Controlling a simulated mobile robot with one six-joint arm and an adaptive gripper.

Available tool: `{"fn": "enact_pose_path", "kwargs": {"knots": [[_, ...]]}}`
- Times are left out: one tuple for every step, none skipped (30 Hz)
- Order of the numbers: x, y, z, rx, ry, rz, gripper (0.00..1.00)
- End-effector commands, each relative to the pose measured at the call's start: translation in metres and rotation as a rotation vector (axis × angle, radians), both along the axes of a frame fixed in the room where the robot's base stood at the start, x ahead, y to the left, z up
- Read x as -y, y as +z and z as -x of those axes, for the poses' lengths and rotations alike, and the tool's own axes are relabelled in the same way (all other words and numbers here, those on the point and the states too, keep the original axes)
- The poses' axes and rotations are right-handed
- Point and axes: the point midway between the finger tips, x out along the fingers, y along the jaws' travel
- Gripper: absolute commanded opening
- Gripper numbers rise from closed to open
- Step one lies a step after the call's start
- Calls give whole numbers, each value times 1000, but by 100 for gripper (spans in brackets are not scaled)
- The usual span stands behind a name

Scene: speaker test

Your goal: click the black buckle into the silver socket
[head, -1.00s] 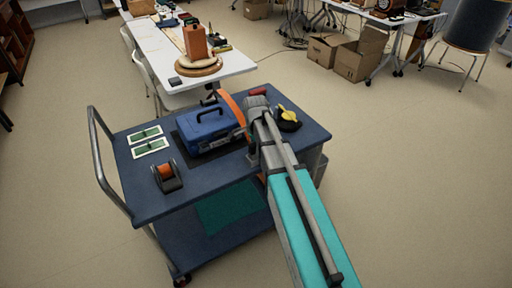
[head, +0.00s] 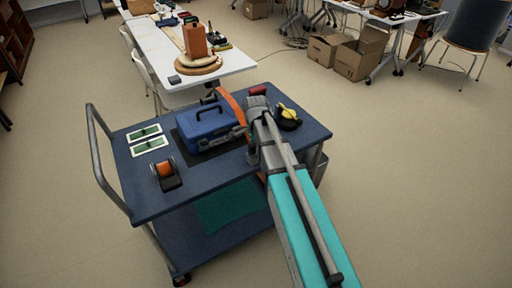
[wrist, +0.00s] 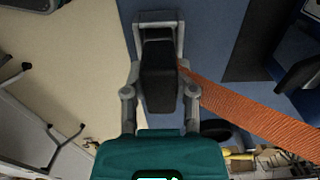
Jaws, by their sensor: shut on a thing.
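My gripper (wrist: 159,45) is shut on the black buckle (wrist: 159,75), which sits between its grey fingers in the wrist view. An orange strap (wrist: 250,112) runs from beside the buckle to the lower right. It also shows in the head view (head: 233,106), arching next to the blue case (head: 203,128). A grey, frame-like part (wrist: 157,16) shows just beyond the buckle's far end. I cannot tell whether it is the silver socket or part of my fingers, nor whether the buckle touches it. In the head view my arm hides the buckle.
The blue cart top (head: 205,188) carries an orange tape dispenser (head: 166,175), two green-and-white cards (head: 147,139), a red object (head: 257,91) and a dark item with yellow (head: 288,116). A metal push handle (head: 95,145) rises at left. The cart's front area is mostly clear.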

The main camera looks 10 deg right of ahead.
Motion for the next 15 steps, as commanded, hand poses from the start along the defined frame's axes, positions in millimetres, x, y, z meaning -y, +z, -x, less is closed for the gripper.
{"fn": "enact_pose_path", "kwargs": {"knots": [[0, -1, 0, 0, 0, 0, 0], [0, -1, 0, 0, 0, 0, 0], [0, -2, 0, 0, 0, 0, 0], [0, -2, 0, 0, 0, 0, 0], [0, -2, 0, 0, 0, 0, 0], [0, -3, 0, 0, 0, 0, 0], [0, -3, 0, 0, 0, 0, 0], [0, -3, 0, 0, 0, 0, 0], [0, -4, 0, 0, 0, 0, 0], [0, -4, 0, 0, 0, 0, 0], [0, -5, 0, 0, 0, 0, 0], [0, -5, 0, 0, 0, 0, 0], [0, -5, 0, 0, 0, 0, 0], [0, -6, 0, 0, 0, 0, 0], [0, -6, 0, 0, 0, 0, 0]]}}
